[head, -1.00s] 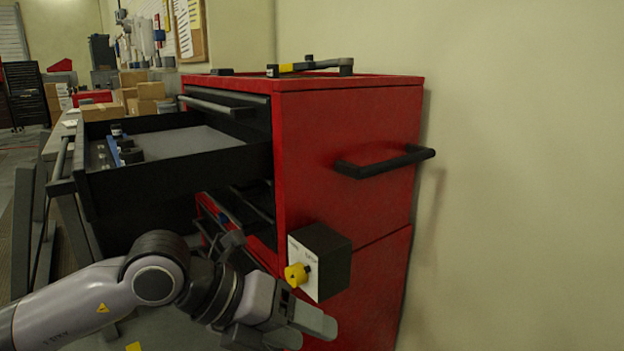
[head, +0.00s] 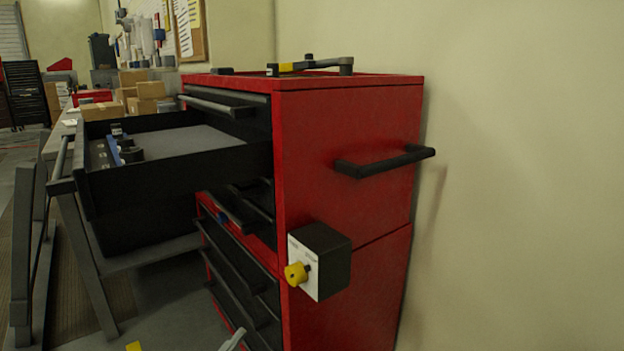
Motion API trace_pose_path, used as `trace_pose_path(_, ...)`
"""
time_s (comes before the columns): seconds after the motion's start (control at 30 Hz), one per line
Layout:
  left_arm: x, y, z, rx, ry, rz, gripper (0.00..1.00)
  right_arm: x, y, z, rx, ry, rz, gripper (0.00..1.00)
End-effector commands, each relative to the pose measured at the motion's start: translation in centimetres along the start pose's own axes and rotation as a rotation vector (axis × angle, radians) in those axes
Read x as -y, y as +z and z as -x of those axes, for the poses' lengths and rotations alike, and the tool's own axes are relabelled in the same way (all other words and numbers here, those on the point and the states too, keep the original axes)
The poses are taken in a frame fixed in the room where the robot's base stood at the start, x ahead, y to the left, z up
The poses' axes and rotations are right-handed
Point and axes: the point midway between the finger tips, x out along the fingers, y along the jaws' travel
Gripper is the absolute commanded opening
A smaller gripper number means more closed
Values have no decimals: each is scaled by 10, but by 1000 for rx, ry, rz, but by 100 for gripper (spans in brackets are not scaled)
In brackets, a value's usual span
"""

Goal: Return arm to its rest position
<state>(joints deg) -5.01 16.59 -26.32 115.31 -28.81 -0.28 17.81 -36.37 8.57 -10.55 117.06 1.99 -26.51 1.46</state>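My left arm shows only as a small grey sliver (head: 232,340) at the bottom edge of the head view, if it is mine; its gripper is out of the picture. My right gripper is not in view either. A red tool cabinet (head: 345,125) stands in the middle with its upper drawer (head: 180,180) pulled out to the left. A black box with a white face (head: 325,262) is fixed on the cabinet's side. A yellow knob (head: 296,273) sticks out from that face.
A black handle (head: 385,162) juts from the cabinet's side. A workbench with cardboard boxes (head: 140,92) stands behind at the left. Small dark parts (head: 128,152) lie in the open drawer. The lower drawers (head: 235,275) are shut.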

Motion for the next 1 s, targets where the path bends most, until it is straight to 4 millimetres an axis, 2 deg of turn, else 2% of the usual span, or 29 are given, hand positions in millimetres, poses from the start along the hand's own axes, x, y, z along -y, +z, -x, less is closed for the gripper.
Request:
trace_pose_path(0.03,-1,27,17,104,-33,63,59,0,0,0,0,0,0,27)
trace_pose_path(0.2,-13,105,85,437,-112,246,59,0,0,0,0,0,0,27)
trace_pose_path(0.3,-26,138,129,609,-134,338,59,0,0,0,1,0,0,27)
trace_pose_path(0.5,-61,180,218,907,-142,500,59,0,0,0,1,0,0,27)
trace_pose_path(0.53,-63,178,225,932,-141,514,59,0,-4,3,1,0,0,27)
trace_pose_path(0.6,-50,158,214,911,-142,498,59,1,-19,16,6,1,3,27)
trace_pose_path(0.77,-38,133,210,912,-146,489,59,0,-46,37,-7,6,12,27)
trace_pose_path(1.0,-15,87,204,912,-154,473,59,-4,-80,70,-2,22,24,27)
